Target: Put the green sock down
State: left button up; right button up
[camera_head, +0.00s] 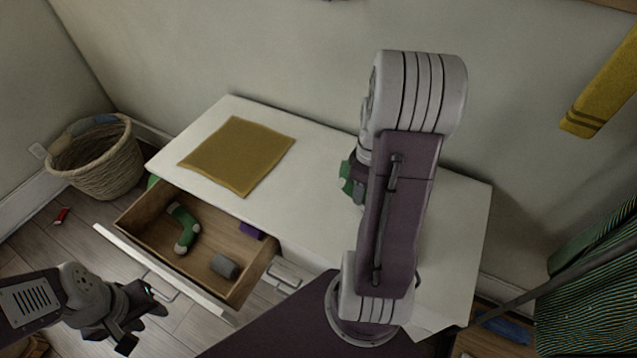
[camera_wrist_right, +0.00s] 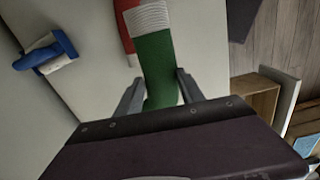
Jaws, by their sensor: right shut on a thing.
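A green sock (camera_wrist_right: 158,62) with a whitish ribbed cuff lies between the fingers of my right gripper (camera_wrist_right: 157,84), which is shut on it. In the head view a bit of this green sock (camera_head: 346,180) shows beside my arm, over the white dresser top (camera_head: 310,205); my arm hides the rest. I cannot tell whether the sock touches the top. Another green sock (camera_head: 184,228) with pale ends lies in the open drawer (camera_head: 205,262). My left gripper (camera_head: 146,318) is open and empty in front of the drawer.
A mustard cloth (camera_head: 238,155) lies on the dresser top. A red piece (camera_wrist_right: 124,38) and a blue-and-white item (camera_wrist_right: 47,54) show near the held sock. The drawer also holds a grey roll (camera_head: 224,266) and a purple item (camera_head: 251,231). A wicker basket (camera_head: 100,170) stands left.

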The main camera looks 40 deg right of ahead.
send_over(327, 202)
notch_tip(327, 202, down, 6)
jog(key=shift+f, duration=0.15)
notch_tip(327, 202, down, 4)
jog(key=shift+r, duration=0.1)
jog(key=shift+f, duration=0.2)
jog(key=o, duration=1.5)
